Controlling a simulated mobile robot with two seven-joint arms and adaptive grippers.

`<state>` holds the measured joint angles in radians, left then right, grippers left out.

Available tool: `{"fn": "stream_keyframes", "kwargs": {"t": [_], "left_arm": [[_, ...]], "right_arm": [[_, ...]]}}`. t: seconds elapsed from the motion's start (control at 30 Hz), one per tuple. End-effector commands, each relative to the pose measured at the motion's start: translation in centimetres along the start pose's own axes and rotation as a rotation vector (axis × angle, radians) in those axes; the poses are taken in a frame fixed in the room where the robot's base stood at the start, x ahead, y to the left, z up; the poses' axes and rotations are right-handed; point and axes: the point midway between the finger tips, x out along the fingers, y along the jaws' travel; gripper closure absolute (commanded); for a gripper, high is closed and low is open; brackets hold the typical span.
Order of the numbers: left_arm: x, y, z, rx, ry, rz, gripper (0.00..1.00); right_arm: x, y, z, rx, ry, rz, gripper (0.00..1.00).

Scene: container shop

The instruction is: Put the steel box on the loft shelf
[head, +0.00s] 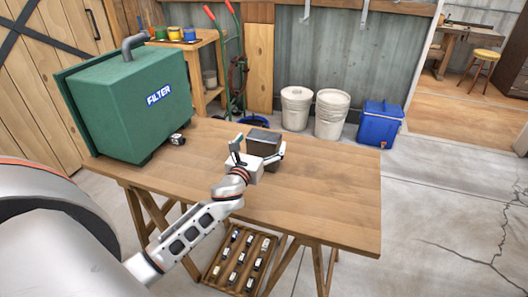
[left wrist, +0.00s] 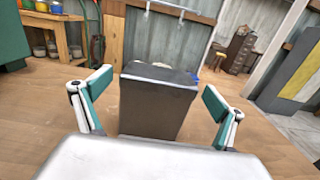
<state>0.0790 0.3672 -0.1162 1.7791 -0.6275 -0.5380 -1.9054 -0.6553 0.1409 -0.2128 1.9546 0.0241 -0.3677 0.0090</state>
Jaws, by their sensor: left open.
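The steel box (head: 264,142) is a dark grey box standing upright on the wooden table (head: 320,205). In the left wrist view the steel box (left wrist: 157,100) stands between the two spread fingers, with a visible space on each side. My left gripper (head: 260,153) is open around or just in front of the box; its fingers also show in the left wrist view (left wrist: 158,105). Whether they reach fully past the box's sides I cannot tell. My right gripper is not in view. No loft shelf can be made out for certain.
A large green filter box (head: 125,105) stands on the table's left part, with a small tape-measure-like object (head: 177,139) beside it. The table's right part is clear. White buckets (head: 332,114) and a blue cooler (head: 380,124) stand on the floor behind. A wooden tray (head: 240,260) lies below.

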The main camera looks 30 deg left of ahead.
Motion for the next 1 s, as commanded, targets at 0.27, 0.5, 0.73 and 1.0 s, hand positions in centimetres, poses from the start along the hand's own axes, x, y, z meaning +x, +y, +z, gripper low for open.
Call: {"fn": "stream_keyframes", "kwargs": {"t": [0.27,0.5,0.73,1.0], "left_arm": [[2.7,0.1,-0.1,-0.001,0.002,0.0,0.04],[2.8,0.1,-0.1,-0.001,0.001,0.0,0.12],[2.7,0.1,-0.1,-0.001,0.001,0.0,0.72],[2.8,0.1,0.2,-0.001,-0.003,0.0,0.8]], "right_arm": [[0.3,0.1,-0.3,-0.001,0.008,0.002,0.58],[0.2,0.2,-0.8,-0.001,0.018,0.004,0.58],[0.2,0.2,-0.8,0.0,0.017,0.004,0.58],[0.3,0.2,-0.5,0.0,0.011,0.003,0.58]]}}
